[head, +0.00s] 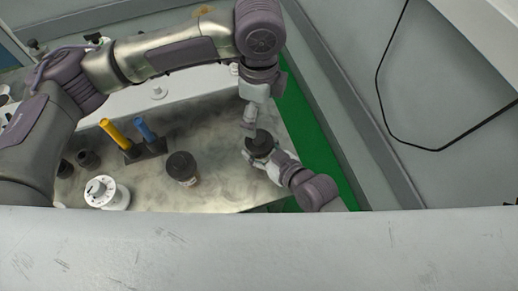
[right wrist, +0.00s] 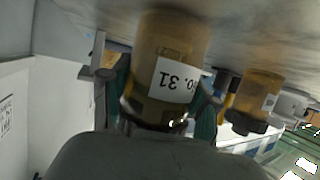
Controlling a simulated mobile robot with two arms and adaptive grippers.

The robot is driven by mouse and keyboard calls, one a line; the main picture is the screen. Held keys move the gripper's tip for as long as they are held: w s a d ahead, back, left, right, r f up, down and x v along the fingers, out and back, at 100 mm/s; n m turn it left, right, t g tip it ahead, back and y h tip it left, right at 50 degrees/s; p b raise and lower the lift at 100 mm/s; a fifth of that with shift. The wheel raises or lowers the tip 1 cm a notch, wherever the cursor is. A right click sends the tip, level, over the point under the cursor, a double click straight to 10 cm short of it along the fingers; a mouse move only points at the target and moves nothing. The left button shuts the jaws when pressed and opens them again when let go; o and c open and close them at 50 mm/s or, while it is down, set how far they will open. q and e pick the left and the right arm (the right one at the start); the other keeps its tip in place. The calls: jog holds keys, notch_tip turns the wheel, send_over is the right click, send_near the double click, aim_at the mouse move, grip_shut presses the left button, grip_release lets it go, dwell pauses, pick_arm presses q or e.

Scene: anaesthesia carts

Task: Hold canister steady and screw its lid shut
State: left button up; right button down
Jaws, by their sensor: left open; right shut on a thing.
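The canister is an amber jar with a white label reading "31" (right wrist: 168,40); it appears upside down in the right wrist view. Its black lid (head: 260,141) shows from above in the head view and hides most of the jar. My right gripper (head: 262,158) is shut around the canister's side, and its fingers flank the jar in the right wrist view (right wrist: 165,100). My left gripper (head: 249,121) is open, pointing down just above and slightly left of the lid. I cannot tell whether its fingertips touch the lid, nor how tightly the lid sits.
A second amber jar with a black lid (head: 182,167) stands left of the canister on the metal top (head: 215,135). A holder with a yellow handle (head: 117,133) and a blue handle (head: 146,129) is farther left. A white round container (head: 106,193) stands near the front left.

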jog(key=shift+c, duration=1)
grip_release()
jog(key=v, duration=1.2)
